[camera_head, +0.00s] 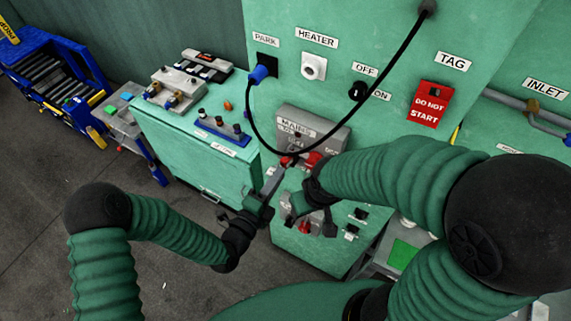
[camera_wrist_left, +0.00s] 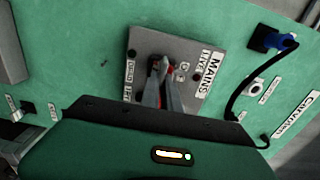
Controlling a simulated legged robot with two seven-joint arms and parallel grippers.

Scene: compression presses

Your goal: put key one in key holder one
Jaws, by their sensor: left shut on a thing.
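My left gripper (camera_head: 279,177) is shut at the lower left of the grey MAINS box (camera_head: 327,132). Its fingertips (camera_wrist_left: 163,75) show over this box in the left wrist view. A small red part (camera_head: 287,161) is at the fingertips, likely key one; the fingers hide most of it. It also shows as a sliver of red between the fingers in the left wrist view (camera_wrist_left: 163,99). My right gripper (camera_head: 304,203) is beside the left one, below the MAINS box; its finger gap is unclear. I cannot tell which fixture is key holder one.
A black cable (camera_head: 346,138) with a blue plug (camera_head: 259,74) hangs in front of the panel. A red DO NOT START tag (camera_head: 429,103) hangs at right. A green cabinet (camera_head: 190,140) at left bears a blue rack (camera_head: 219,130). Open floor lies at lower left.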

